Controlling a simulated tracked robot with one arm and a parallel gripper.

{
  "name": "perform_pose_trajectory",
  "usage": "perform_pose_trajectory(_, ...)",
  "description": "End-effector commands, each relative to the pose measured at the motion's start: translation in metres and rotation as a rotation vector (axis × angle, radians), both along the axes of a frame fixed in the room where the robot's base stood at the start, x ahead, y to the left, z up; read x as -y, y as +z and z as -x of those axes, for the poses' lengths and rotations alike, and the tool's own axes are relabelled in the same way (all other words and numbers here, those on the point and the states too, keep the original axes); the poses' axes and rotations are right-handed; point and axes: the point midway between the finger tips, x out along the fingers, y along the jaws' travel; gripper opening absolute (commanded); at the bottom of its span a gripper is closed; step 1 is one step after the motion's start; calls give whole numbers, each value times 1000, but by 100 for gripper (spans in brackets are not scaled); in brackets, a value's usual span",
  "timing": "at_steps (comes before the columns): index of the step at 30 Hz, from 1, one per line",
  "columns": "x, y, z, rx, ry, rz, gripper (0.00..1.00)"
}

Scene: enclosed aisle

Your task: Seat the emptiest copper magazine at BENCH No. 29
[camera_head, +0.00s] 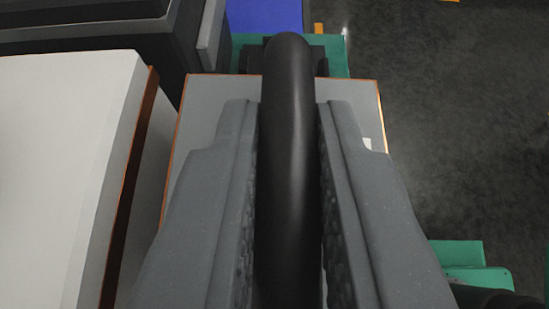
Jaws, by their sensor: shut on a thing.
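My gripper (288,112) is shut on a thick black rounded handle (288,70), with one grey finger on each side of it. Below the handle is a grey-topped box (205,105) with thin copper-orange edges, likely a copper magazine. The fingers and handle cover most of its top, and I cannot see where the handle joins it. A small white patch (367,144) shows beside the right finger. How full the magazine is and any bench number cannot be seen.
A white block (60,160) with a copper-brown side strip stands close on the left. A dark cabinet-like body (100,35) is at the upper left. A blue surface (265,15) and green parts (335,55) lie beyond.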

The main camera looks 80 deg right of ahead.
Motion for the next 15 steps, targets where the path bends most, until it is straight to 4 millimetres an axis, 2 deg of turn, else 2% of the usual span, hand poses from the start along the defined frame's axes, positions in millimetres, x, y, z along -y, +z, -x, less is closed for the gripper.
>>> perform_pose_trajectory(15,0,-24,1,-1,-2,3,0)
